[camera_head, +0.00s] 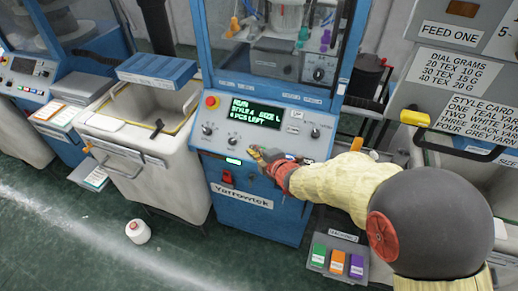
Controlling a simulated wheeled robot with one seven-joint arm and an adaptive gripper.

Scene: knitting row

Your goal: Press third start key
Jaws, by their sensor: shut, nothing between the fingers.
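A blue knitting machine (258,212) stands in the middle of the head view, with a sloped grey control panel (275,137). My gripper (254,151) is shut and empty, at the lower panel just right of the green key. I cannot tell whether it touches the panel. My gripper and arm hide part of the panel's lower right.
A red emergency button (211,102) and a red switch (227,178) are on the machine. A bin (147,162) stands to the left, beside another machine (28,77).

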